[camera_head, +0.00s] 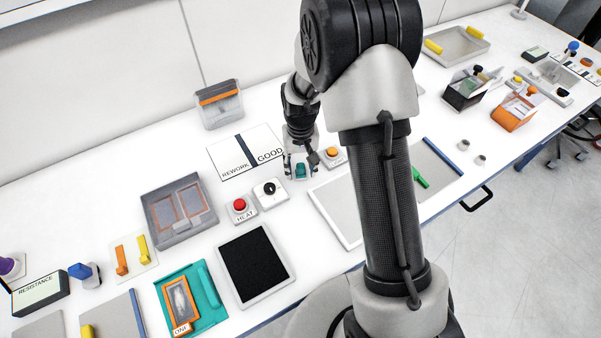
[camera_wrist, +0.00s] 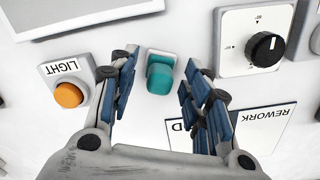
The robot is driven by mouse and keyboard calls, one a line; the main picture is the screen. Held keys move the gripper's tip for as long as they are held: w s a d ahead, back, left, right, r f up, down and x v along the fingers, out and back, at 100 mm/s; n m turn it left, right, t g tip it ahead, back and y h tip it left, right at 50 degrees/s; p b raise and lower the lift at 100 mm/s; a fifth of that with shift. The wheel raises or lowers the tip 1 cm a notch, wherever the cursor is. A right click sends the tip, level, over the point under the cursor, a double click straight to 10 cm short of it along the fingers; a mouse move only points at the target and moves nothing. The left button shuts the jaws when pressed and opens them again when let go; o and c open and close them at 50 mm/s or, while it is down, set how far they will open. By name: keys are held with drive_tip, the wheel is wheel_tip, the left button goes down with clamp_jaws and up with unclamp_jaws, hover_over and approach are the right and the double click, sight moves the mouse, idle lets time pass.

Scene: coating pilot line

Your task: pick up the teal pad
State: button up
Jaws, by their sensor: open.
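The teal pad (camera_wrist: 160,76) sits on a small light grey holder on the white bench. In the wrist view it lies between and a little beyond my two blue-padded fingers. My gripper (camera_wrist: 157,88) is open, with a finger on each side of the pad and a gap visible on both sides. In the head view my gripper (camera_head: 301,168) points down over the pad (camera_head: 302,170), next to the orange button. The head view shows the pad only in part; I cannot tell the exact height of the fingertips above it.
The orange LIGHT button (camera_wrist: 68,94) stands close to the left finger in the wrist view. The dial box (camera_wrist: 262,44) stands to the right. The REWORK/GOOD card (camera_head: 244,150) lies close by.

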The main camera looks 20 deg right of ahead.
drive_tip(key=shift+c, duration=0.4)
clamp_jaws()
